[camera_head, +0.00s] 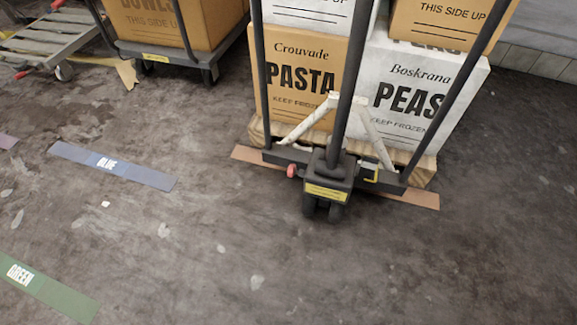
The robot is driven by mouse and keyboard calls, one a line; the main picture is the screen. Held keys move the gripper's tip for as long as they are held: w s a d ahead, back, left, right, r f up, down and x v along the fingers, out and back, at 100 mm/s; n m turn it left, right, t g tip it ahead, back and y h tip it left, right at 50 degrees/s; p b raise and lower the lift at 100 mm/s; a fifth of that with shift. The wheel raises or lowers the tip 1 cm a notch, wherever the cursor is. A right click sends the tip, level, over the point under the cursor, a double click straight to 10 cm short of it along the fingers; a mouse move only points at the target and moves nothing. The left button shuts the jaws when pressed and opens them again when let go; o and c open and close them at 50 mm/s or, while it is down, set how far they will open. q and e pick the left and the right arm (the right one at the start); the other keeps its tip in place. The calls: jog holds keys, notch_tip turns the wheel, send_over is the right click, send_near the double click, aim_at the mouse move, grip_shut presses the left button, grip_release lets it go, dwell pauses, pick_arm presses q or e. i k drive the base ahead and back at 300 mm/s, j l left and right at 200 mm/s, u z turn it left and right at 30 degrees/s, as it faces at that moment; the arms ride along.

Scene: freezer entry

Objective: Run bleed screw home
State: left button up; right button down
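A dark pallet jack (328,175) stands at the upper middle, its tall handle (345,90) rising out of the top of the view. A yellow label (326,193) is on its pump body, above the small wheels. A red knob (292,171) sits at the left of the body and a small yellow part (371,171) at the right. I cannot tell which part, if any, is the bleed screw. Neither of my grippers is in view.
Cartons marked PASTA (300,80) and PEAS (410,95) stand on a wooden pallet (420,172) behind the jack. A cart (165,57) with a carton is at upper left. Blue (150,177) and green (60,296) floor strips lie left. The stained floor in front is clear.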

aim_at(291, 168)
jog(key=j+z, duration=0.35)
jog(key=j, duration=0.4)
jog(key=j+z, duration=0.3)
jog(key=j, duration=0.45)
jog(key=j+z, duration=0.35)
jog(key=j, duration=0.35)
jog(key=k, duration=0.05)
